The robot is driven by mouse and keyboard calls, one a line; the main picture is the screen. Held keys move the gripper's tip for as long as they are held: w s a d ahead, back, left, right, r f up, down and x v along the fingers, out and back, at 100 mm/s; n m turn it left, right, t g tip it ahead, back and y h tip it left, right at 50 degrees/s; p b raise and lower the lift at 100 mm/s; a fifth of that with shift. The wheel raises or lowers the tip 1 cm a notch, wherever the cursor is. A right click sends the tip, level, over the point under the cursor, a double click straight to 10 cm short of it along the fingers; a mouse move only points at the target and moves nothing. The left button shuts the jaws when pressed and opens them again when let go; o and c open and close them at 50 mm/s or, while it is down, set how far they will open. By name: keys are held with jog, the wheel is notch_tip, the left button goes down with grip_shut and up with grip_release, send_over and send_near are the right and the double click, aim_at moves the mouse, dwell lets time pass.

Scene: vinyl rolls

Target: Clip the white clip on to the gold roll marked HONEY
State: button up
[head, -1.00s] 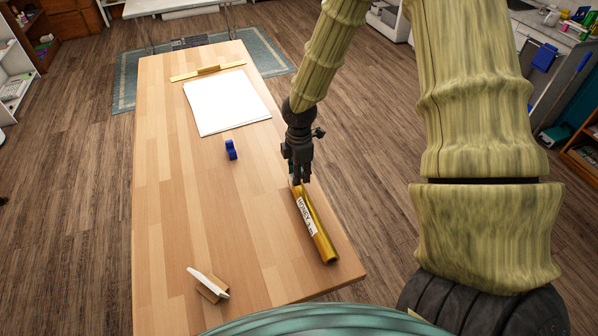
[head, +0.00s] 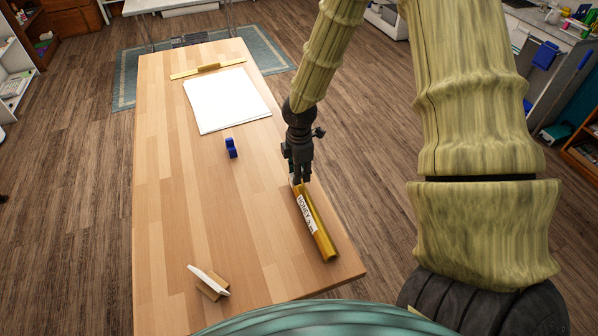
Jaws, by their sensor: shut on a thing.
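The gold roll marked HONEY (head: 317,228) lies along the right edge of the wooden table, its white label facing up. My gripper (head: 300,180) points down at the roll's far end, with the fingertips at or just above it. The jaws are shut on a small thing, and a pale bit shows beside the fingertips. I take it as the white clip, but the fingers hide most of it. I cannot tell whether it touches or goes around the roll.
A white flat piece on a brown block (head: 211,286) stands at the near left of the table (head: 180,200). A small blue object (head: 231,148) sits mid-table. White sheets (head: 227,100) and a gold strip (head: 208,71) lie farther back. The table's left side is clear.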

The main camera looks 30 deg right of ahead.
jog(key=shift+f, duration=0.15)
jog(key=shift+f+b, duration=0.6)
jog(key=shift+f, duration=0.5)
jog(key=shift+f, duration=0.35)
dwell(0.4)
jog(key=shift+f, duration=0.1)
jog(key=o, duration=0.9)
jog(key=shift+r+p, duration=3.25)
jog(key=shift+r, duration=0.25)
jog(key=shift+a, duration=0.1)
